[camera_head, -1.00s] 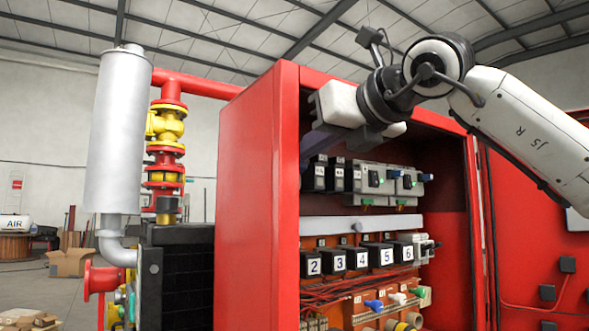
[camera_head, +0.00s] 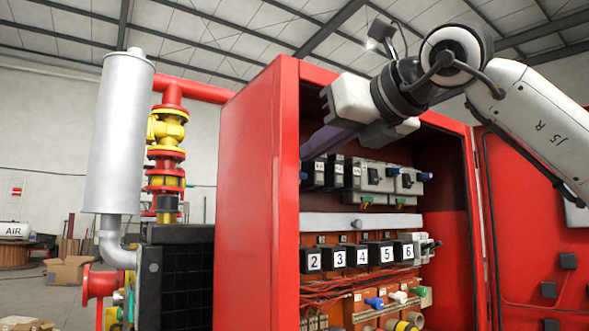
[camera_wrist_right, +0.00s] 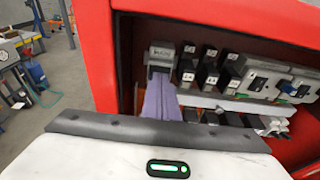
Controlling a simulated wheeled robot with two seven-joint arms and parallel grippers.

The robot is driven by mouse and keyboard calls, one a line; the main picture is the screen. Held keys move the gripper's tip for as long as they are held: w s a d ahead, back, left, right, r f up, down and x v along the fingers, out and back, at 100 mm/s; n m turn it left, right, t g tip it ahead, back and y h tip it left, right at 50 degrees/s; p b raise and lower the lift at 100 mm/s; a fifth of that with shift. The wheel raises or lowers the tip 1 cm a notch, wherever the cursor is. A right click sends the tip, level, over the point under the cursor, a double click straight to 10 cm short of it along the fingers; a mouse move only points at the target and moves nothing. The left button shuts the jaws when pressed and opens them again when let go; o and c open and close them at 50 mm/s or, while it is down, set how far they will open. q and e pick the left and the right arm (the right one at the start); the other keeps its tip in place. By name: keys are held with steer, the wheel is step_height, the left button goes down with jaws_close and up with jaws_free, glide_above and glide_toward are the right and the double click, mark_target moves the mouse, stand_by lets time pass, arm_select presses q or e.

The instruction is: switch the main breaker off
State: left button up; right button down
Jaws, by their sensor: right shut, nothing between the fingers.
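The red electrical cabinet (camera_head: 258,200) stands open, with rows of breakers inside. In the right wrist view, a grey breaker (camera_wrist_right: 160,53), likely the main breaker, sits alone at the left end of the upper row. My right gripper (camera_wrist_right: 160,88) is shut and empty, its purple-grey fingers reaching up to just below this breaker; I cannot tell whether they touch. The lever position is not readable. In the head view the right gripper (camera_head: 318,146) reaches into the cabinet's upper left, and the cabinet's side wall hides that breaker. My left gripper is not in view.
Beside the grey breaker are smaller black breakers (camera_head: 325,173) and grey switch modules (camera_head: 375,178). Numbered black blocks (camera_head: 362,257) sit in a lower row. The cabinet's side wall and top edge lie close to my right arm. The red door (camera_head: 530,220) stands open at right.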

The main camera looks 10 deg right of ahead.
steer(key=shift+f+b+v, duration=0.15)
steer(key=shift+b+v, duration=0.25)
steer(key=shift+v, duration=0.75)
steer(key=shift+f+b+v, duration=0.15)
steer(key=shift+b+v, duration=0.2)
steer(key=shift+v, duration=0.8)
